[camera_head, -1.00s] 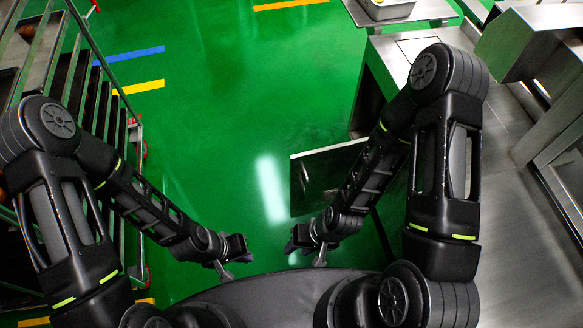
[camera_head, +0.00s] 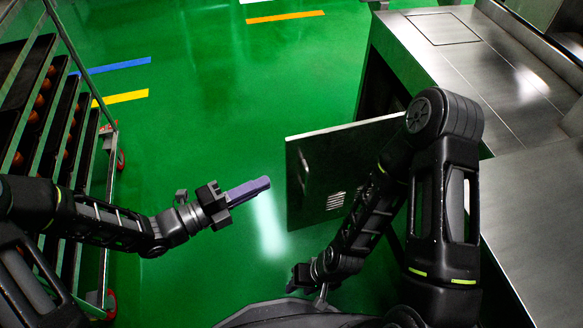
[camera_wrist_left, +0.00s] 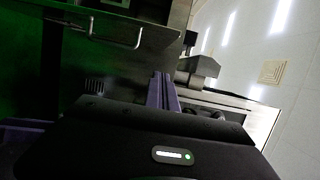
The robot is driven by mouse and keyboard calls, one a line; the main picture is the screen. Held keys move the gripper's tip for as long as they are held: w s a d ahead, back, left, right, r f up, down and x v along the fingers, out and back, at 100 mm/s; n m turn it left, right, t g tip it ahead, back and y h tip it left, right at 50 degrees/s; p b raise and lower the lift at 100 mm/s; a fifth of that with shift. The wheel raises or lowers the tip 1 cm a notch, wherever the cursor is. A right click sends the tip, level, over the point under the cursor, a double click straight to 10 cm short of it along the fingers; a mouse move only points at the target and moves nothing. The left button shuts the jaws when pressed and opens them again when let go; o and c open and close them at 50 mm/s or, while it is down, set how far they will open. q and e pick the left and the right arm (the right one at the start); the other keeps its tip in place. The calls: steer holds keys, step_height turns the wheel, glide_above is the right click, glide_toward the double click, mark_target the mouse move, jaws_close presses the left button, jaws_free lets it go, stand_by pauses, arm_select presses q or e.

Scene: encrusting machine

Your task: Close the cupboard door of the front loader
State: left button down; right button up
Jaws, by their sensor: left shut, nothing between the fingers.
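The cupboard door (camera_head: 325,200) of the steel front loader (camera_head: 420,65) stands open, swung out over the green floor. Its bar handle (camera_head: 304,172) is near the left edge, and a vent grille is lower right. In the left wrist view the door (camera_wrist_left: 140,60) shows with its handle (camera_wrist_left: 105,40). My left gripper (camera_head: 266,183) is shut and empty, its purple fingers pointing at the door from the left, apart from it. The fingers also show in the left wrist view (camera_wrist_left: 162,82). My right gripper (camera_head: 293,280) is low near my base; its jaws are unclear. My right arm hides part of the door.
A rack (camera_head: 85,150) with trays of round brown items stands at the left on red-wheeled casters. The steel worktop (camera_head: 510,100) runs along the right. The green floor between rack and door is clear.

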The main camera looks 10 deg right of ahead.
mark_target(291, 154)
arm_select(q)
steer(key=shift+r, duration=0.15)
steer(key=w+d, duration=0.2)
steer(key=d, duration=0.1)
steer(key=w+d+b, duration=0.1)
steer(key=w+d, duration=0.1)
steer(key=d, duration=0.1)
steer(key=w+d, duration=0.2)
steer(key=d, duration=0.1)
steer(key=shift+w+b, duration=0.3)
steer(key=shift+b, duration=0.1)
steer(key=shift+w, duration=0.4)
